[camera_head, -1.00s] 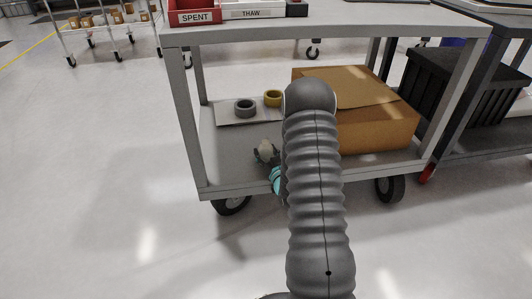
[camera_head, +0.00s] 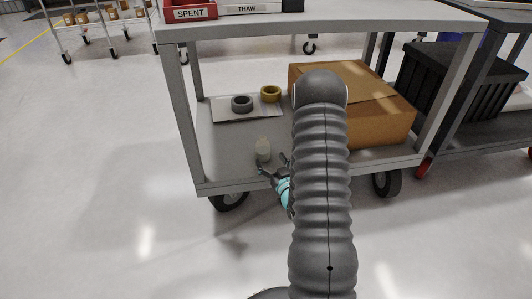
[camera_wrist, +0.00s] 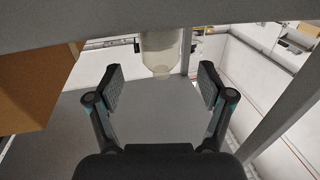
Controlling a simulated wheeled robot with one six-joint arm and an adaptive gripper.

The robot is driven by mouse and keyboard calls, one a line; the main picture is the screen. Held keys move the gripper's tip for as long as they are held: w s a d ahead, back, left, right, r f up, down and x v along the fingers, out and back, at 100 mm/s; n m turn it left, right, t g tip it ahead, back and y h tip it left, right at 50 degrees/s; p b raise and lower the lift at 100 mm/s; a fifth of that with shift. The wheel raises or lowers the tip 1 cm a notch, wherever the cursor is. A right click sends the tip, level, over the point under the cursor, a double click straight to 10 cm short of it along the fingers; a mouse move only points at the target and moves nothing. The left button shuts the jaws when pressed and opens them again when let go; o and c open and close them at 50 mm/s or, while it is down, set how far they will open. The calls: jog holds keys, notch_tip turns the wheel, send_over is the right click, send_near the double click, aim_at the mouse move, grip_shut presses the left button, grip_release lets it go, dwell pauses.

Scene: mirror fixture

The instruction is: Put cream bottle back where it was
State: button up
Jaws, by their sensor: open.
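The cream bottle (camera_head: 263,150) is small and pale and stands upright on the cart's lower shelf (camera_head: 232,170), near its front left part. My gripper (camera_head: 273,164) is open and empty, just in front and to the right of the bottle, with its fingers apart from it. In the wrist view, the bottle (camera_wrist: 161,52) shows upside down, beyond the open fingertips of my gripper (camera_wrist: 160,80) and centred between them. Part of my gripper is hidden behind my arm in the head view.
A cardboard box (camera_head: 380,115) fills the shelf's right side. The upper shelf (camera_head: 330,20) and corner posts frame the space.

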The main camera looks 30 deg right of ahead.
jog(key=s+a+r+n+g, duration=0.1)
jog(key=s+a+r+g, duration=0.2)
jog(key=r, duration=0.5)
jog(key=s+a+r+g, duration=0.2)
jog(key=a+r+g, duration=0.25)
jog(key=r, duration=0.35)
jog(key=s+a+r+g, duration=0.2)
jog(key=s+a+r, duration=0.2)
jog(key=s, duration=0.8)
jog(key=s+a+r+g+y, duration=0.1)
jog(key=s+a+r+g, duration=0.2)
jog(key=s, duration=1)
jog(key=a+r, duration=0.2)
jog(key=a, duration=0.2)
jog(key=shift+r, duration=0.1)
notch_tip(320, 180, up, 9)
jog(key=p, duration=0.9)
jog(key=shift+r, duration=0.1)
